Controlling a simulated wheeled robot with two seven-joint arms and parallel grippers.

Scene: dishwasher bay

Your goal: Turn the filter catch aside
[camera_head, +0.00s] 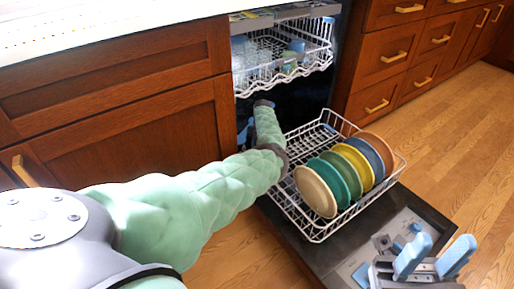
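I cannot make out the filter catch; the dark inside of the dishwasher (300,106) is largely hidden behind my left arm and the lower rack. My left arm reaches from the left into the dishwasher opening. Its gripper is at the far end, hidden by the arm and the dark interior, apart from a small blue bit beside the wrist that may be a finger. My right gripper (436,252) is at the lower right above the open door. Its two blue fingers stand apart with nothing between them.
The lower rack (317,232) is pulled out over the open door (352,238) and holds several coloured plates (316,192). The upper rack (270,85) is out above, with cups in it. Wooden cabinets (120,90) flank the bay. Floor at the right is clear.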

